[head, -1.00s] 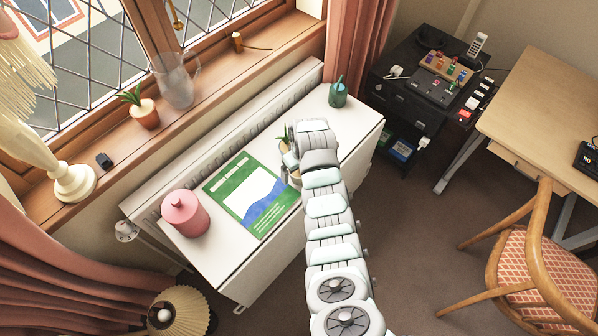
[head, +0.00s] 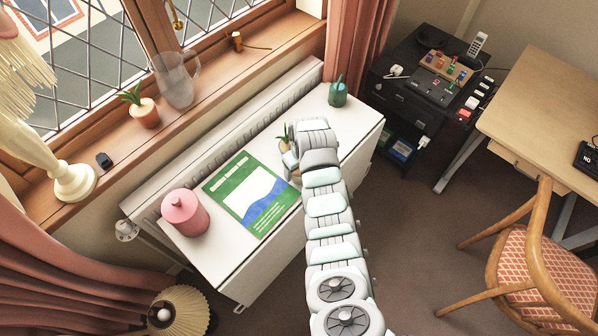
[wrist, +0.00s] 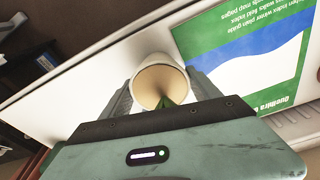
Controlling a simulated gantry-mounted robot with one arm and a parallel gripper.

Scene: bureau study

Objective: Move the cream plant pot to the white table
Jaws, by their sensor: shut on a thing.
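The cream plant pot (wrist: 160,72) sits between the two fingers of my gripper (wrist: 161,80) in the wrist view, with the fingers shut on its sides. A green leaf shows at the pot's near side. In the head view my gripper (head: 290,161) is at the white table (head: 345,123), mostly hidden behind my wrist. Only a little of the pot and its green leaves (head: 284,134) show there. The pot is over the tabletop, right of the green and white map sheet (head: 250,195). I cannot tell whether its base touches the table.
A pink lidded canister (head: 185,213) stands at the table's left end and a green watering can (head: 338,92) at its far right end. A terracotta potted plant (head: 144,112) and a glass jug (head: 176,82) stand on the windowsill. Bare tabletop lies between watering can and gripper.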

